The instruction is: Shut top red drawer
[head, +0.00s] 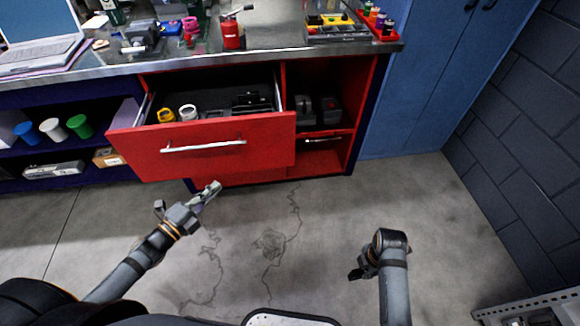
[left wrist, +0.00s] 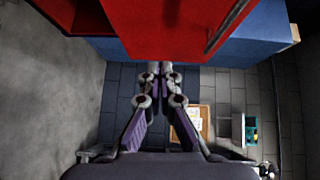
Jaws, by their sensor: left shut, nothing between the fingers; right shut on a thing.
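The top red drawer (head: 240,150) is pulled out of the bench and stands open, with a silver bar handle (head: 203,147) on its front. Inside are a yellow ring, a white ring and dark parts. My left gripper (head: 212,188) is shut and empty, just below the drawer front's lower edge. In the left wrist view the red drawer front (left wrist: 165,25) fills the top, beyond my closed fingertips (left wrist: 167,68); contact cannot be told. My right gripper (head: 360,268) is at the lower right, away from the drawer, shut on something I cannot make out.
Right of the drawer is an open red cubby with dark boxes (head: 327,110). The benchtop (head: 275,50) holds a laptop, a red bottle and tool trays. Shelves with coloured cups (head: 52,128) are left, a blue cabinet (head: 425,80) right. The floor in front is clear.

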